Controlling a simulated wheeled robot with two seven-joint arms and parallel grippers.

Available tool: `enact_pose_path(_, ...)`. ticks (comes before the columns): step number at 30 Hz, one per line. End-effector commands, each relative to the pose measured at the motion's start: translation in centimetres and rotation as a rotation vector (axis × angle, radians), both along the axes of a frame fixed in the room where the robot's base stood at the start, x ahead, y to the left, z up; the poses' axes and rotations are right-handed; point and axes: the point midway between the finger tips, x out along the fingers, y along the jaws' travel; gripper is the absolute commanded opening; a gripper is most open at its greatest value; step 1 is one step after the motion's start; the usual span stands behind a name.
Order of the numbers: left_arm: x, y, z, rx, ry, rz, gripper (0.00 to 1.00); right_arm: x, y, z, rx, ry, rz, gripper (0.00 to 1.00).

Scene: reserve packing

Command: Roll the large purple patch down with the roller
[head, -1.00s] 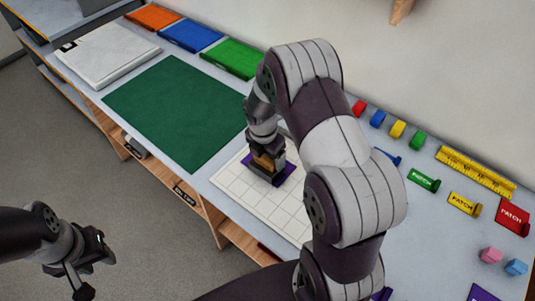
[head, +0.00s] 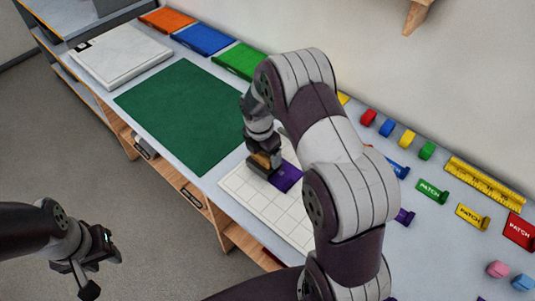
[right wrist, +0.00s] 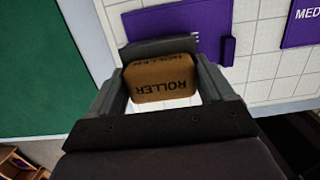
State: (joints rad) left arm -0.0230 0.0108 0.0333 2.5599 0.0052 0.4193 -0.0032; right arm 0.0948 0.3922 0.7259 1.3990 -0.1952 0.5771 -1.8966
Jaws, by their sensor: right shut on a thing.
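The large purple patch (head: 288,178) lies on the white gridded sheet (head: 268,210). In the right wrist view the patch (right wrist: 185,22) shows beyond the roller, with only the letter E of its label readable. My right gripper (head: 263,163) is shut on the tan block marked ROLLER (right wrist: 160,80), low over the patch's left part in the head view. The roller's underside is hidden, so I cannot tell whether it touches the patch. My left gripper (head: 98,265) is open and empty, off the table's front edge.
A purple patch marked MED (right wrist: 304,25) lies right of the large one in the wrist view. A green mat (head: 185,115) lies left of the sheet. Green (head: 432,191), yellow (head: 472,216) and red (head: 520,231) patches and a yellow ruler (head: 485,181) lie at right.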

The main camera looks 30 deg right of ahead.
Motion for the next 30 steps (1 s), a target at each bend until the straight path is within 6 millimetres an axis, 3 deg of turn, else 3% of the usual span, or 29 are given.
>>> enact_pose_path(30, 0.0, 0.0, 0.2, 0.0, 0.0, 0.0, 0.39, 5.0, 2.0, 0.0, 0.001, -0.002, 0.0, 0.51)
